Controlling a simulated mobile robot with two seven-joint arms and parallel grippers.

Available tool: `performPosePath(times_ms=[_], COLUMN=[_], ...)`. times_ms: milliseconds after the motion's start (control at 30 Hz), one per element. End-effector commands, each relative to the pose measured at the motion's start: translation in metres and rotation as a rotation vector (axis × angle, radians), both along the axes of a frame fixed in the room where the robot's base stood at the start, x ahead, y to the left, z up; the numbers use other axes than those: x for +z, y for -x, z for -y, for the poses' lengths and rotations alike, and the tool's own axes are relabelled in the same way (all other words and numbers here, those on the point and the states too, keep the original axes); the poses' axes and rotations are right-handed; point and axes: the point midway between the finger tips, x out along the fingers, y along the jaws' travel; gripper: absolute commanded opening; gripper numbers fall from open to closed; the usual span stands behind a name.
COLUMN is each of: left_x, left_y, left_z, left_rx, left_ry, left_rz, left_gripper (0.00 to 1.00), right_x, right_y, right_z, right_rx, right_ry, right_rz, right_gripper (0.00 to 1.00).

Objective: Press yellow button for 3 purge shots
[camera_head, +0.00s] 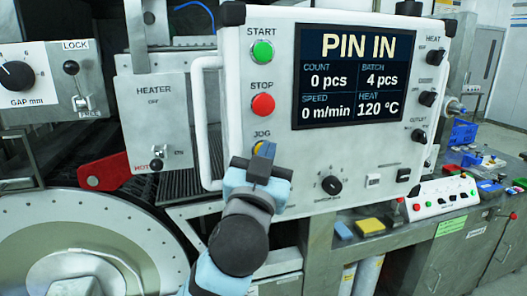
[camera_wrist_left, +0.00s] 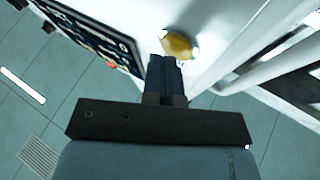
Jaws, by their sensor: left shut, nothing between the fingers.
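The yellow button (camera_head: 258,148) sits under the JOG label on the white control panel (camera_head: 300,180), below the red STOP button (camera_head: 263,105) and the green START button (camera_head: 262,52). My left gripper (camera_head: 262,160) is shut and empty, its tips right at the yellow button and covering most of it. In the left wrist view the yellow button (camera_wrist_left: 178,44) shows just beyond the shut fingertips (camera_wrist_left: 163,60); I cannot tell if they touch it. The screen (camera_head: 345,77) reads PIN IN, count 0 pcs, batch 4 pcs, speed 0 m/min, heat 120 °C. My right gripper is not in view.
A white handle (camera_head: 204,125) stands out just left of the buttons. A black knob (camera_head: 331,185) and several switches are to the right. A heater box (camera_head: 158,115) with a red lever (camera_head: 105,172) and a large round drum (camera_head: 80,245) are at left.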

Motion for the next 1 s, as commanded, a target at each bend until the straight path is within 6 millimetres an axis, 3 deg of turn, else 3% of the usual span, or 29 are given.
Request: performPosePath(times_ms=[533,1000], left_x=[0.0,0.0], left_y=[-0.003,0.013], left_z=[-0.001,0.004], left_rx=[0.001,0.002], left_ry=[0.0,0.0], left_rz=[0.0,0.0], left_gripper=[0.0,0.0], right_x=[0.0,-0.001], right_y=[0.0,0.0], right_z=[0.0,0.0], right_rx=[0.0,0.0], right_ry=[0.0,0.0], right_rz=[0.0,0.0], right_gripper=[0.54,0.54])
